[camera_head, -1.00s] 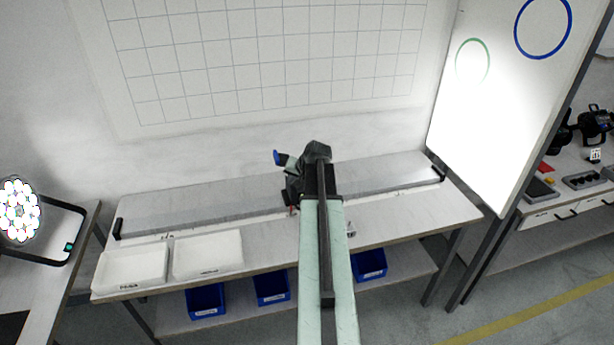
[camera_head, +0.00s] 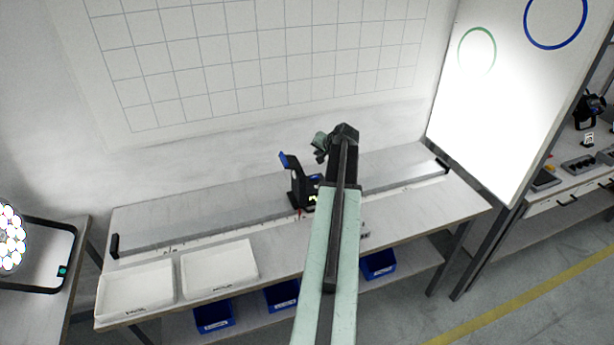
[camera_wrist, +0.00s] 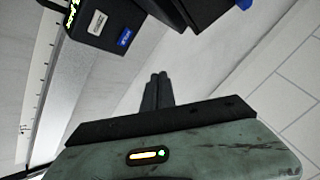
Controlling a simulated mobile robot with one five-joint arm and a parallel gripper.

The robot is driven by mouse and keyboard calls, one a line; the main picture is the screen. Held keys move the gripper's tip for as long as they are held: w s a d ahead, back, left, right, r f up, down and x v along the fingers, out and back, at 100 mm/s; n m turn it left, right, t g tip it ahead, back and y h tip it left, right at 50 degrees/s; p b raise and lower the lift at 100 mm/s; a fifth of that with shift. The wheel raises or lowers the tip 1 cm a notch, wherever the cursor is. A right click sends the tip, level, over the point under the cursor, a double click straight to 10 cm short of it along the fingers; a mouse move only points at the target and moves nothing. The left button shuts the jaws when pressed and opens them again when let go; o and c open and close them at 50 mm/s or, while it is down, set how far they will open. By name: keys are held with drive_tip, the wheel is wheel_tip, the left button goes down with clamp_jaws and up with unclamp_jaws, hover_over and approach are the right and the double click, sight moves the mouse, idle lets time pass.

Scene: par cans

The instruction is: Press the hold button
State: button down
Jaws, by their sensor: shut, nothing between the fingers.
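A black device (camera_head: 298,190) with a blue-tipped upright part and a small lit yellow-green display stands on the middle bench, partly behind my arm. In the wrist view its black body (camera_wrist: 105,22) fills the top, with a white label, a small blue patch (camera_wrist: 126,37) and green lit characters at its left edge. I cannot make out which part is the hold button. My gripper (camera_wrist: 158,78) is shut and empty, its fingertips apart from the device and below it in the wrist picture. In the head view the fingers are not clear.
The middle bench (camera_head: 420,210) carries a long grey plate and two white trays (camera_head: 135,290) (camera_head: 220,268) at left. Blue bins (camera_head: 380,264) sit below. A lit lamp (camera_head: 10,238) stands at left, a whiteboard (camera_head: 490,120) at right. The gridded wall rises close behind.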

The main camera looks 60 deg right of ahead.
sight(316, 180)
drive_tip(key=f+b, duration=0.6)
drive_tip(key=w+f+b, duration=0.1)
drive_tip(key=f+b, duration=0.2)
drive_tip(key=shift+a, duration=0.25)
idle(1.8)
drive_tip(key=shift+f+b, duration=0.3)
drive_tip(key=shift+f, duration=0.05)
drive_tip(key=shift+f+b, duration=0.4)
idle(0.5)
drive_tip(key=shift+r, duration=0.1)
drive_tip(key=shift+w+r+p, duration=0.1)
drive_tip(key=shift+r+p, duration=0.65)
drive_tip(key=shift+p, duration=0.1)
